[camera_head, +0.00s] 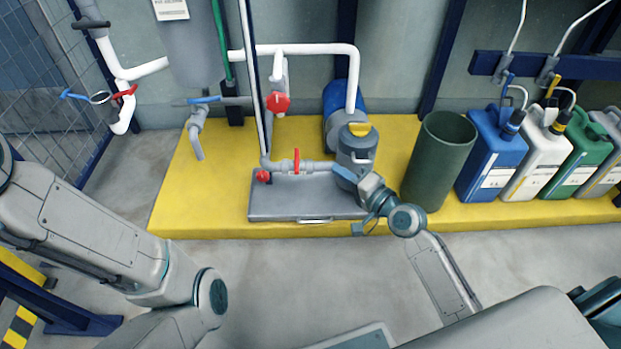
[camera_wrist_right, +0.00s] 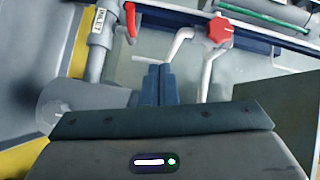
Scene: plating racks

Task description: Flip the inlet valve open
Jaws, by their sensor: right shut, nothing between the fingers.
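The inlet valve has a red lever (camera_head: 297,160) on a grey horizontal pipe (camera_head: 318,167) left of the pump (camera_head: 356,150). In the head view the lever stands across the pipe line. In the right wrist view the red lever (camera_wrist_right: 130,20) is beside a pipe labelled INLET (camera_wrist_right: 103,20). My right gripper (camera_head: 343,175) is in front of the pump, right of the lever and apart from it. Its fingers (camera_wrist_right: 158,85) are together and empty in the right wrist view. My left arm is at the left of the head view; its gripper is out of view.
A red star knob (camera_head: 278,103) sits on a white pipe above the inlet pipe. Another small red knob (camera_head: 263,176) is low on the left. A green bin (camera_head: 437,155) and several canisters (camera_head: 490,150) stand on the right of the yellow platform (camera_head: 195,215).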

